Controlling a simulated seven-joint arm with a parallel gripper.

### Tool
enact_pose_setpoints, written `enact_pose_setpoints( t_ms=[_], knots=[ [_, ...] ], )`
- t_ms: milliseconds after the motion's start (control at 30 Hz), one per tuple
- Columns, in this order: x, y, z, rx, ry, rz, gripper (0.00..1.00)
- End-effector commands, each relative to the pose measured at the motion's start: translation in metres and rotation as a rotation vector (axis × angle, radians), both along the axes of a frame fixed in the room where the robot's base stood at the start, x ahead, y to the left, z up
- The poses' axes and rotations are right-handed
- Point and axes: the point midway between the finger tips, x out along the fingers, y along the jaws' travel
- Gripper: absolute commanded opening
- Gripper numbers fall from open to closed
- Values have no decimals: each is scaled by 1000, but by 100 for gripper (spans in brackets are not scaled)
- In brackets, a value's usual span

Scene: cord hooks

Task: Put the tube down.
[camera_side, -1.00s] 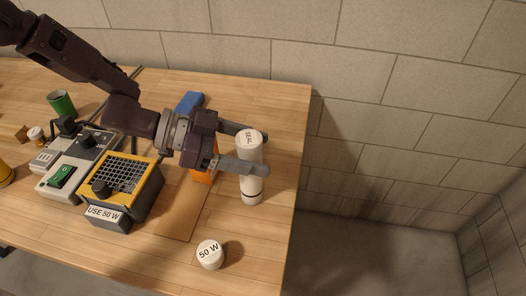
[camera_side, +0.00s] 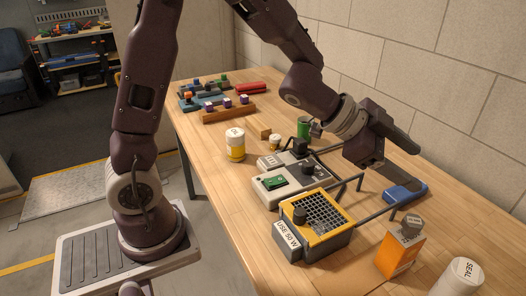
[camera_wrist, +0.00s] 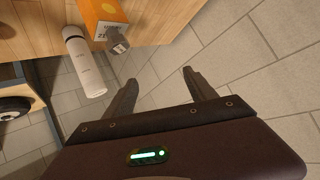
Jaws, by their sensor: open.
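The tube is a white cylinder (camera_side: 447,287) with SEAL on its top, standing at the lower right of the side view, its lower part cut off by the frame edge. It also shows whole in the wrist view (camera_wrist: 84,62), at the upper left next to the orange box. My gripper (camera_side: 417,168) is open and empty, raised above the back of the table in the side view. In the wrist view its two fingers (camera_wrist: 159,79) are spread, with only tiled surface between them. The tube is outside the fingers, clear of them.
An orange box (camera_side: 399,257) with a grey top stands beside the tube. A wall runs behind the table.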

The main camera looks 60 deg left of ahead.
Motion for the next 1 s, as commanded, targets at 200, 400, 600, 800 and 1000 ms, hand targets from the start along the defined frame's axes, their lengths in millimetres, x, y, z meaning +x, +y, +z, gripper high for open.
enact_pose_setpoints(
  t_ms=[200,400,600,800,1000],
  knots=[
    [-121,146,67,118,156,716,65],
    [-261,141,43,-29,503,874,65],
    [-292,128,36,-73,596,860,65],
    [-291,128,36,-72,594,862,65],
    [-290,128,36,-72,592,862,65]
  ],
)
